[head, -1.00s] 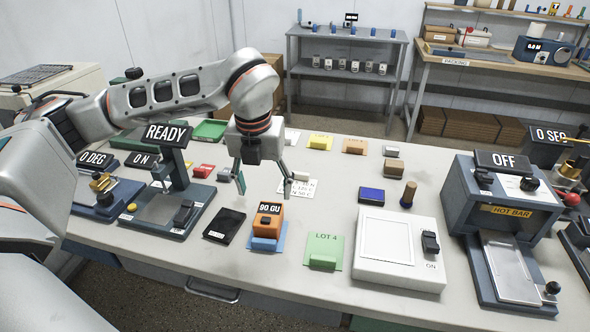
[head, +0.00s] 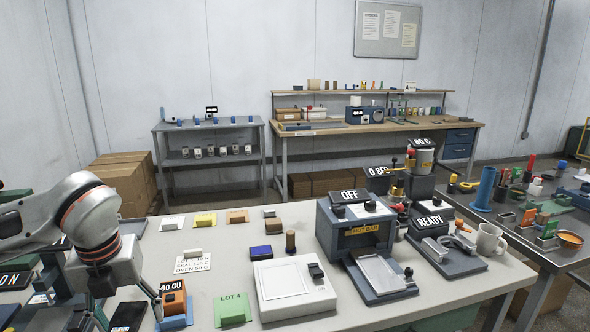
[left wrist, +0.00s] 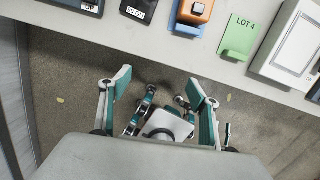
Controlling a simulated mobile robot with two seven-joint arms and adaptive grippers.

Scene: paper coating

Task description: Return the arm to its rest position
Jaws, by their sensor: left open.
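My left arm comes in from the left in the head view, and its gripper (head: 128,308) hangs at the lower left, partly cut off by the bottom edge. In the left wrist view, the two fingers of the left gripper (left wrist: 158,80) are spread apart with nothing between them. That view looks down on the floor just in front of the table's edge (left wrist: 215,62). My right gripper is not seen in either view.
Near the left gripper in the head view are an orange 90 GU block (head: 173,300) and a green LOT 4 card (head: 232,310). A white plate device (head: 295,285) and the blue HOT BAR machine (head: 362,240) stand to the right. Shelves stand behind.

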